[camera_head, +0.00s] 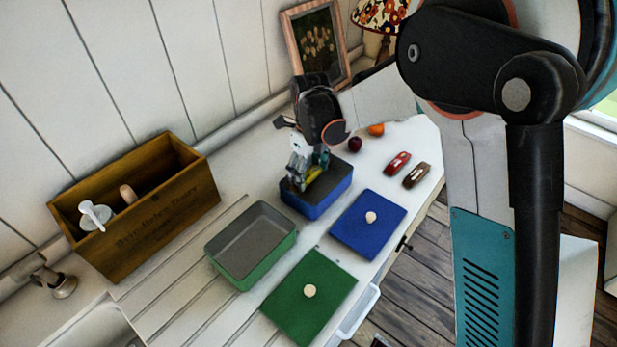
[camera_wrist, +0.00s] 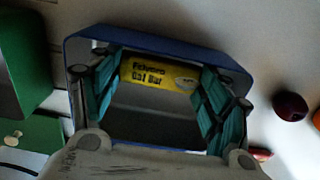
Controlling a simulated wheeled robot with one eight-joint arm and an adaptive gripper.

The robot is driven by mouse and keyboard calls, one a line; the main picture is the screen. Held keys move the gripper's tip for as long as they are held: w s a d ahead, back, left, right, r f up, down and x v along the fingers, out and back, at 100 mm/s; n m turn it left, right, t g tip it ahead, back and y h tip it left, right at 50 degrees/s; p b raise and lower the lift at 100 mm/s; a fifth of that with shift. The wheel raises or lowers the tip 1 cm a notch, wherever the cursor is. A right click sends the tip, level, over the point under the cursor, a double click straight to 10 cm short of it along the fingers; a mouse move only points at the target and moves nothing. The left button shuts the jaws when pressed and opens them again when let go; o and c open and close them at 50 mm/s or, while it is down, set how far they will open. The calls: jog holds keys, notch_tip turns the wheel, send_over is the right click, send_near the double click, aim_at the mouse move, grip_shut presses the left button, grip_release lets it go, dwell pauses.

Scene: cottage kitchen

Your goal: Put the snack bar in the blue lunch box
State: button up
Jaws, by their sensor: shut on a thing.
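The yellow snack bar (camera_head: 314,174), with "Oat Bar" printed on it, is held between the fingers of my gripper (camera_head: 307,181). The blue lunch box (camera_head: 321,207) is open, with a dark grey inside, and stands on the white counter. My gripper points down into the box's opening. In the wrist view the bar (camera_wrist: 158,74) lies across between the two teal fingers, inside the outline of the blue rim (camera_wrist: 150,39). I cannot tell whether the bar touches the box floor.
The blue lid (camera_head: 350,235) lies in front of the box. A green box (camera_head: 238,268) and green lid (camera_head: 325,285) are to the left. Red (camera_head: 397,162) and brown (camera_head: 416,175) bars, a dark red fruit (camera_head: 355,144) and an orange (camera_head: 376,130) lie right. A wooden crate (camera_head: 150,228) stands far left.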

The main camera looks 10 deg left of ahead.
aim_at(309, 174)
jog(key=shift+f, duration=1.15)
jog(key=shift+f+b, duration=0.15)
jog(key=shift+b, duration=0.15)
jog(key=o, duration=1)
jog(key=shift+o, duration=0.2)
notch_tip(309, 174, up, 12)
jog(key=p, duration=0.3)
jog(key=shift+d, duration=0.1)
